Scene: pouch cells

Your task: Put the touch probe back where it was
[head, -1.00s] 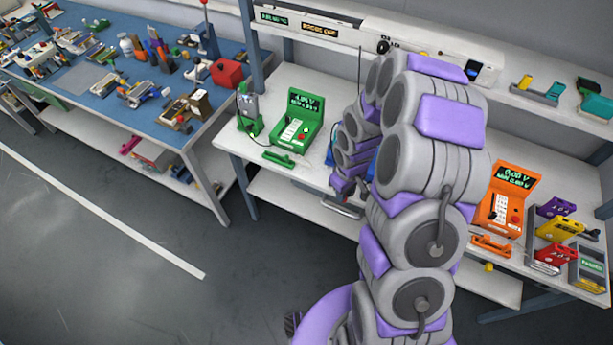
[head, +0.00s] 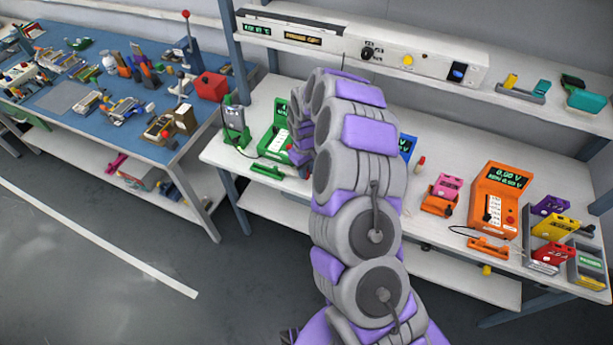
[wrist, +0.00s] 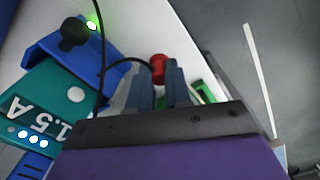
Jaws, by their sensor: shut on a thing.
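In the wrist view my gripper (wrist: 159,88) has its two blue-grey fingers shut on a red-ended piece (wrist: 157,66), which I take for the touch probe. A black cable runs to it from the upper left. Most of its body is hidden between the fingers. A green piece (wrist: 204,92) lies just right of the fingers over the white bench. In the head view my arm hides the gripper and the probe. The green tester (head: 275,142) stands left of my arm, partly covered by it, with a low green holder (head: 267,171) in front.
In the wrist view a teal cell marked 1.5 A (wrist: 40,105) sits in a blue holder (wrist: 80,45) close left, with a lit green lamp. In the head view an orange tester (head: 494,205) and a pink cell (head: 446,185) stand to the right. The bench front is open.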

